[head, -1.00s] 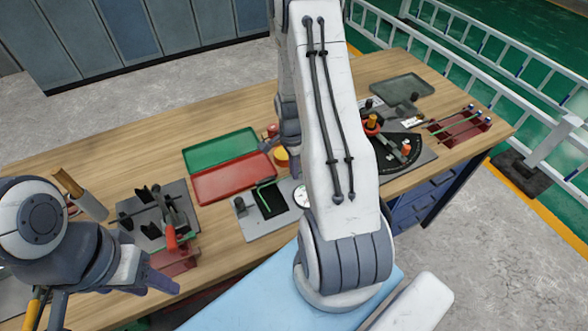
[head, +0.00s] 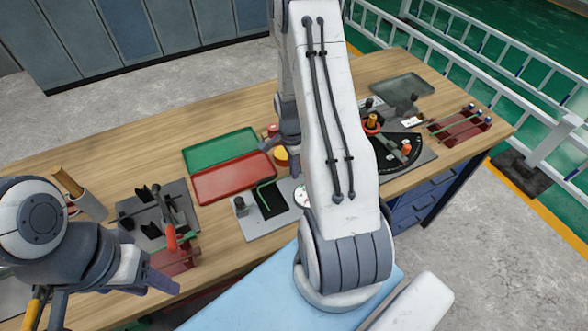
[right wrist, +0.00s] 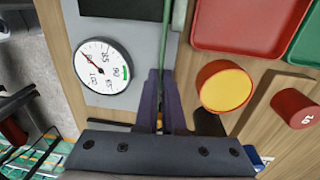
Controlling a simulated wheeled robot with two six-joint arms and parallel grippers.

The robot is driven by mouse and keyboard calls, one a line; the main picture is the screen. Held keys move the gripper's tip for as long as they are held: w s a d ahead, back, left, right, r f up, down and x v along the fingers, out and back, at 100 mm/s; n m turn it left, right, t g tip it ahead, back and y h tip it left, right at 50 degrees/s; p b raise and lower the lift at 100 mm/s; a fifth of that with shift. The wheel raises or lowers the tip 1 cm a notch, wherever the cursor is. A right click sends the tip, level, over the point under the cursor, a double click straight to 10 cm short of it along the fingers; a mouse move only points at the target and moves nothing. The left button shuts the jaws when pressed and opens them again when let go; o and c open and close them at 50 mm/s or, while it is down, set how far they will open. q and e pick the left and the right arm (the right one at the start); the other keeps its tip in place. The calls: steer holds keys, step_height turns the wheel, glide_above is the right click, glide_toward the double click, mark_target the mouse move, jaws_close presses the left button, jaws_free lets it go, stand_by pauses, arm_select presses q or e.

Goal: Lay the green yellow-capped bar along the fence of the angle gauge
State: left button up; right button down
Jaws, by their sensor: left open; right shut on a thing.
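The green bar (head: 266,184) shows in the head view as a bent shape over the black block of the angle gauge (head: 258,228), a grey plate with a white dial (head: 301,198). In the right wrist view the bar (right wrist: 178,18) runs up from between my right fingers (right wrist: 160,98), which are shut on it, with a bit of yellow (right wrist: 161,121) at the fingers. The dial (right wrist: 104,72) lies left of them. My forearm hides much of the right gripper in the head view; whether the bar touches the fence cannot be told. My left gripper (head: 162,282) is open and empty at the front left.
Red (head: 230,180) and green (head: 220,148) trays lie behind the gauge. A yellow-topped red cylinder (right wrist: 224,86) stands close to the right fingers. A bending fixture (head: 158,215) is at left, a dark dial-like plate (head: 400,160) and bar rack (head: 462,130) at right.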

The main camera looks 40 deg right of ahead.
steer(key=shift+w, duration=0.2)
steer(key=c, duration=0.9)
jaws_free()
steer(key=shift+c, duration=0.2)
step_height(320, 180, up, 10)
steer(key=b, duration=0.1)
steer(key=shift+w+d+r+b, duration=0.15)
steer(key=shift+w+r+b, duration=0.15)
steer(key=shift+w, duration=0.15)
step_height(320, 180, up, 6)
steer(key=p, duration=0.5)
